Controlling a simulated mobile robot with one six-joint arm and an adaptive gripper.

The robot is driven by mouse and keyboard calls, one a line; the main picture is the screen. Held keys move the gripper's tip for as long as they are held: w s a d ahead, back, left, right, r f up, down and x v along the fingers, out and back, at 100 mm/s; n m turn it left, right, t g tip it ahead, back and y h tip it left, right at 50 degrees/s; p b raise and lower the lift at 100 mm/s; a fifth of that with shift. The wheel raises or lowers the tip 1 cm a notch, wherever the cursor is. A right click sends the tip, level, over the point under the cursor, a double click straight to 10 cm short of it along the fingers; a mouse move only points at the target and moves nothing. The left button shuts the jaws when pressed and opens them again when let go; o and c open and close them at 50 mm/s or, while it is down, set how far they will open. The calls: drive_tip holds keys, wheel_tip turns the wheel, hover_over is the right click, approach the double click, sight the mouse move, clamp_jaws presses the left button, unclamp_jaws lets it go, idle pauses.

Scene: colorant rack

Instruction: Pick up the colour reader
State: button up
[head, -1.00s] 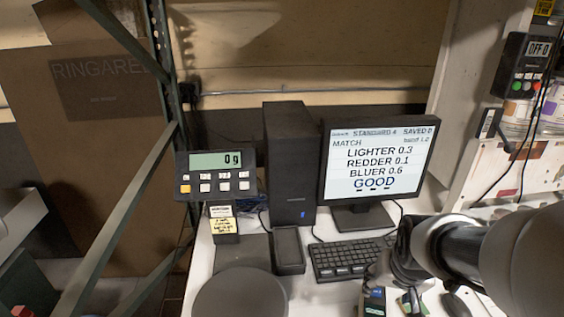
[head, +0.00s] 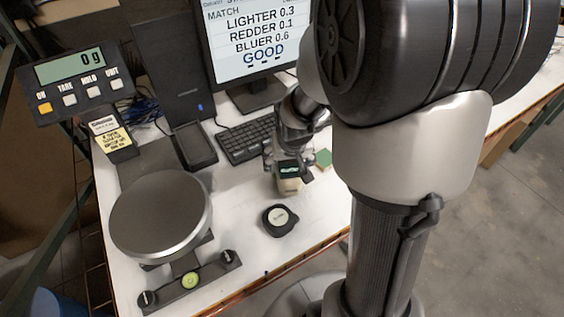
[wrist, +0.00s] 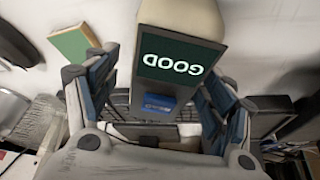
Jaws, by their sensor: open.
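The colour reader (head: 289,186) stands on the white bench in front of the keyboard, a pale body with a dark green screen. In the wrist view the reader (wrist: 185,22) shows close up, its screen reading GOOD upside down, with a blue button below. My gripper (head: 286,160) is at the reader, partly covering it in the head view. In the wrist view my open gripper (wrist: 160,80) has one finger to each side of the reader. Gaps show beside it, and I cannot make out contact.
A small green square (head: 323,158) lies right of the reader. A black round object (head: 279,220) lies in front of it. The scale's round pan (head: 160,213) is to the left. The keyboard (head: 247,138) and monitor (head: 246,45) are behind. Bare bench shows around the reader.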

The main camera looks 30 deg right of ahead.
drive_tip(key=b+x, duration=0.1)
drive_tip(key=x, duration=0.2)
drive_tip(key=shift+w, duration=0.1)
drive_tip(key=shift+c, duration=0.2)
clamp_jaws()
drive_tip(key=shift+r, duration=0.1)
idle(0.6)
drive_tip(key=shift+r, duration=0.1)
wheel_tip(320, 180, up, 20)
drive_tip(key=p, duration=0.7)
